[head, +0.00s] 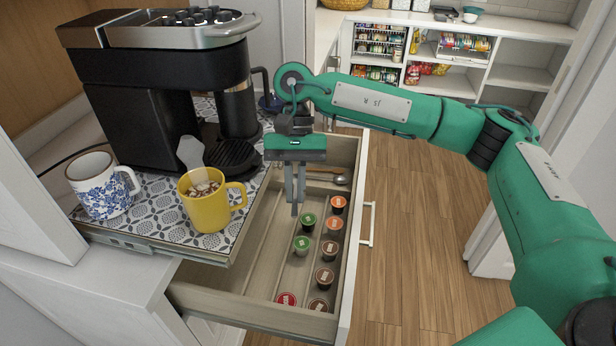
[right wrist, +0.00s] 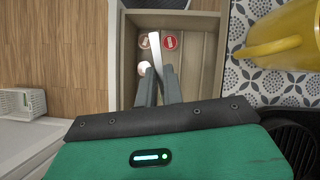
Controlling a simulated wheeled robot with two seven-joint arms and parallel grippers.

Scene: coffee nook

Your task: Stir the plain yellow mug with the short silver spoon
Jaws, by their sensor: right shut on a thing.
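The plain yellow mug (head: 207,210) stands upright on the patterned mat, handle to the right, with pale and brown bits inside. Its side and handle also show in the right wrist view (right wrist: 285,30). My right gripper (head: 296,205) is over the open drawer, to the right of the mug and apart from it. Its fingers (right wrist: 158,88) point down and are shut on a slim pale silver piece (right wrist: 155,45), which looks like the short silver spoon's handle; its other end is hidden. Another spoon (head: 341,179) lies at the drawer's back right. My left gripper is not in view.
The drawer (head: 262,290) holds several coffee pods (head: 325,278). A blue-and-white mug (head: 102,188) stands left of the yellow mug. A pale paddle-shaped thing (head: 190,152) shows behind the yellow mug's rim. The coffee machine (head: 155,110) stands behind; open floor lies to the right.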

